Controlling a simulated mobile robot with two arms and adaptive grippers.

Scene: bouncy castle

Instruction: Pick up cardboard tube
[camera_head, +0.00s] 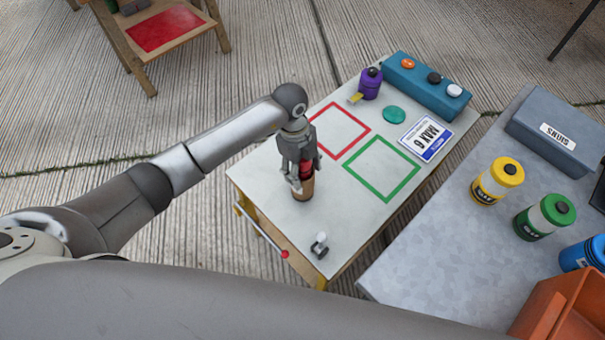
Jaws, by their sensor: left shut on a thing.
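The cardboard tube (303,190) is brown and stands upright at the left part of the white table, left of the green square outline. A red part shows at its upper end between the fingers. My left gripper (302,176) comes down from above and is shut on the tube's upper part. The fingers hide much of the tube's top. I cannot tell whether the tube's lower end touches the table. My right gripper is not in view.
The white table (262,178) bears red and green square outlines, a purple bottle (370,83), a teal box with buttons (425,88), a MAX 6 card (425,138) and a small clamp-like item (319,247). A grey table (440,245) holds several coloured canisters, a SIGNS box (556,132) and an orange bin (560,310).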

